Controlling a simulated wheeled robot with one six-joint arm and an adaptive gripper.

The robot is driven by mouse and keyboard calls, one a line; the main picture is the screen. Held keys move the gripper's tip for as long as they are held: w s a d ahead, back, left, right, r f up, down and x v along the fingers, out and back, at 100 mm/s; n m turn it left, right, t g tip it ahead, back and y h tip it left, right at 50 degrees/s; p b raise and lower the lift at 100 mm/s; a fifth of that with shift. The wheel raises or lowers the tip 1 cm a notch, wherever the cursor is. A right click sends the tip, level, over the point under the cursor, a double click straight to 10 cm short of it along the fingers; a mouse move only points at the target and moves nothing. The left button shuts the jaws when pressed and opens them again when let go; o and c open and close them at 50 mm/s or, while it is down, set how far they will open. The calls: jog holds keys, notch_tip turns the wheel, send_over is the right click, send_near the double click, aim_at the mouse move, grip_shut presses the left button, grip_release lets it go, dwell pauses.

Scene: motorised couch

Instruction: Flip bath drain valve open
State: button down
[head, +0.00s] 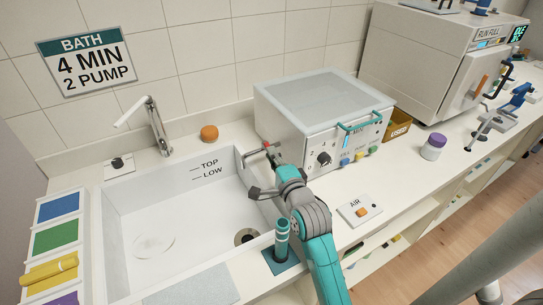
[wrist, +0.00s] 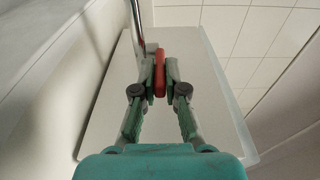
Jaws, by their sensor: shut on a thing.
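The bath is a white sink (head: 150,205) with TOP and LOW marks on its wall and a dark round drain (head: 247,236) in its floor. A red handle (wrist: 160,72), apparently of the drain valve, is between my fingertips in the wrist view. In the head view a little red of the handle (head: 267,146) shows by a thin metal rod at the sink's right rim. My gripper (head: 271,156) is shut on the red handle, and it also shows in the wrist view (wrist: 160,80). My fingers partly hide the handle, so its exact angle is hard to tell.
A white box machine (head: 325,100) with a knob stands close behind my gripper. A teal-handled tool (head: 282,235) stands upright near my arm. A faucet (head: 155,125) and an orange knob (head: 209,132) are behind the sink. An AIR switch plate (head: 359,210) lies right of my arm.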

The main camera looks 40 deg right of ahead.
dwell(0.3)
jog(key=c, duration=1.2)
grip_release()
jog(key=shift+v, duration=3.75)
jog(key=shift+a, duration=0.1)
jog(key=shift+c, duration=0.3)
